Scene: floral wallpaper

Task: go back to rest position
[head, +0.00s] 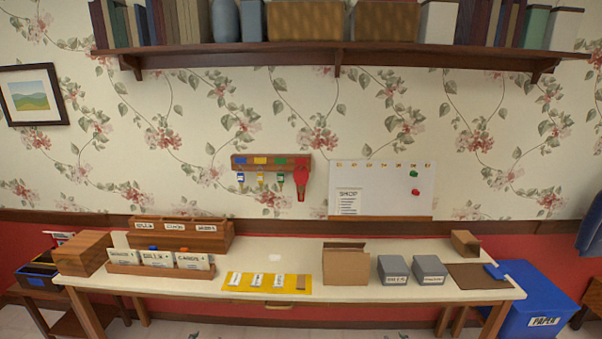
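Neither of my grippers shows in the head view, and no part of my arms can be made out over the table. The long table (330,303) stands against the wall in front of me with its things standing or lying on it. No object is seen held.
On the table are a wooden sorter (180,233), a card tray (160,270), a yellow mat (267,284), a cardboard box (345,264) and two grey boxes (411,270). A blue paper bin (535,305) stands right. A shelf (340,48) and whiteboard (381,188) hang above.

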